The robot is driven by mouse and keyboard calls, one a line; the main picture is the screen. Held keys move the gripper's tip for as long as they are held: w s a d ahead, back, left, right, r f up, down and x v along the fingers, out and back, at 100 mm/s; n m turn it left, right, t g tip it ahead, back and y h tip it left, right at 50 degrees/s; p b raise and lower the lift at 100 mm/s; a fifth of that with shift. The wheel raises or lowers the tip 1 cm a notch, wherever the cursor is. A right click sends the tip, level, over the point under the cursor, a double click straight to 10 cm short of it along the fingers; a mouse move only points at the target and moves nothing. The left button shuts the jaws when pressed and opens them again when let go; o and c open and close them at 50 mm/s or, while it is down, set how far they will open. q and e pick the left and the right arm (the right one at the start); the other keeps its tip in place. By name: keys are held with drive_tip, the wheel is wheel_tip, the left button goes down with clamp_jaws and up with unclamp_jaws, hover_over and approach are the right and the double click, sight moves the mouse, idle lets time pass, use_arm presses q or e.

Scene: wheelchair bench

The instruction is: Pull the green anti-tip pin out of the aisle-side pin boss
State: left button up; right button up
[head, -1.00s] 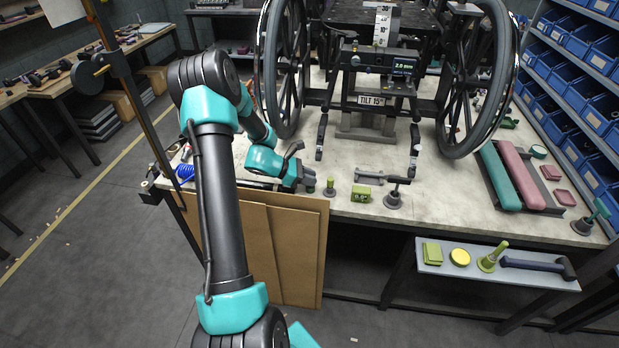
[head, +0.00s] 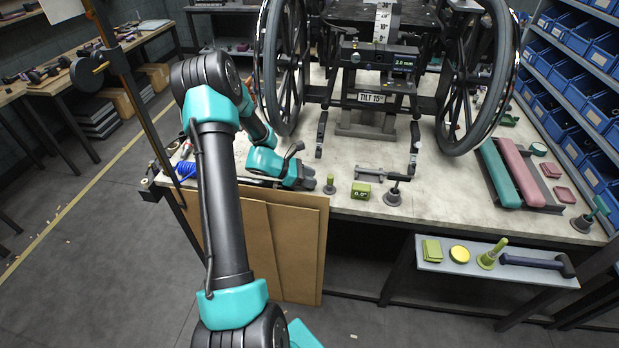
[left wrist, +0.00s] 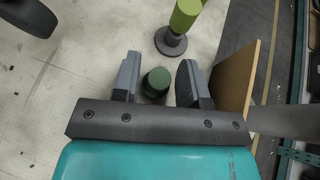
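In the left wrist view, a dark green round-topped piece (left wrist: 156,82), apparently the green anti-tip pin, stands between the fingers of my left gripper (left wrist: 158,83). The fingers are apart, with a narrow gap on each side of it. Its lower part and any boss around it are hidden. In the head view, my left gripper (head: 308,184) is low over the bench's front edge, just left of a lime-green peg on a dark round base (head: 329,184). The dark green piece cannot be made out there. My right gripper is not in view.
The lime-green peg (left wrist: 184,15) stands just beyond the fingers in the wrist view. The wheelchair wheel (head: 284,75) rises behind. Brown panels (head: 285,245) lean below the bench edge.

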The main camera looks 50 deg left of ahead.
use_arm(q)
drive_tip(key=shift+o, duration=0.9)
drive_tip(key=shift+s, duration=0.1)
drive_tip(key=v, duration=1.7)
drive_tip(key=shift+a+r, duration=0.1)
drive_tip(key=shift+a, duration=0.1)
drive_tip(key=shift+d, duration=0.1)
